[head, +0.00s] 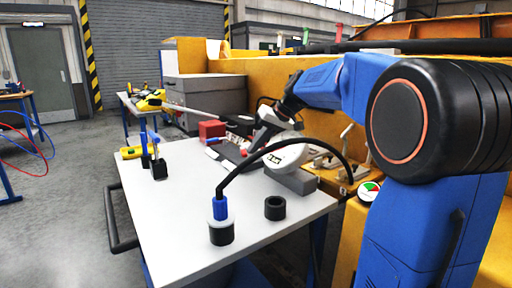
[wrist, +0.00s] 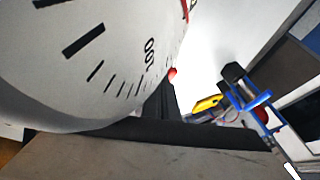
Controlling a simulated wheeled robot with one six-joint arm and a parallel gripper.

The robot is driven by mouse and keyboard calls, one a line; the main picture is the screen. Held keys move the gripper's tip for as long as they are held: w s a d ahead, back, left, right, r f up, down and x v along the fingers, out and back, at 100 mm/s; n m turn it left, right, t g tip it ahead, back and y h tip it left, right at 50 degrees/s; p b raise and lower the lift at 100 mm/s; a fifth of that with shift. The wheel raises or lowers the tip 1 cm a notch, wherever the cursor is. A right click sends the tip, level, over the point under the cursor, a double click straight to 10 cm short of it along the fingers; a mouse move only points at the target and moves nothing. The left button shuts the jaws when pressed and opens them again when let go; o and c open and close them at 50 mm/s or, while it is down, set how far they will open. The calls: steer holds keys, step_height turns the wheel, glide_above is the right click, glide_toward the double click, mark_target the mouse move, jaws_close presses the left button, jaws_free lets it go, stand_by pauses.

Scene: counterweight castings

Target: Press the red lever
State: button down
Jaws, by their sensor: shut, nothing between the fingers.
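A small red tip (head: 243,153), which looks like the end of the red lever, shows beside the white dial gauge (head: 287,156) on the table. A red ball end (wrist: 172,73) shows just past the dial's edge in the wrist view; I cannot tell for certain that it is the same part. My gripper (head: 250,146) is low over the table, behind and left of the dial, shut and empty. Its fingertips are small and partly hidden among dark parts, so I cannot tell whether they touch the lever. The dial (wrist: 85,60) fills much of the wrist view.
A red box (head: 212,130) stands at the table's back edge. A black ring (head: 275,208) and a blue-and-black clamp (head: 157,160) are on the table (head: 180,215). Its front left is clear.

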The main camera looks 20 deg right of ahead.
steer(key=shift+r, duration=0.1)
steer(key=v, duration=1.7)
steer(key=shift+s+d, duration=0.1)
steer(key=shift+s, duration=0.05)
steer(key=w+f+m+g, duration=0.2)
steer(key=w+m, duration=0.1)
steer(key=m, duration=0.7)
steer(key=w+f+m+g+h, duration=0.1)
steer(key=w+f+m+g, duration=0.1)
steer(key=m, duration=0.8)
steer(key=shift+w+f+m, duration=0.4)
steer(key=shift+w+f, duration=0.05)
steer(key=shift+w, duration=0.35)
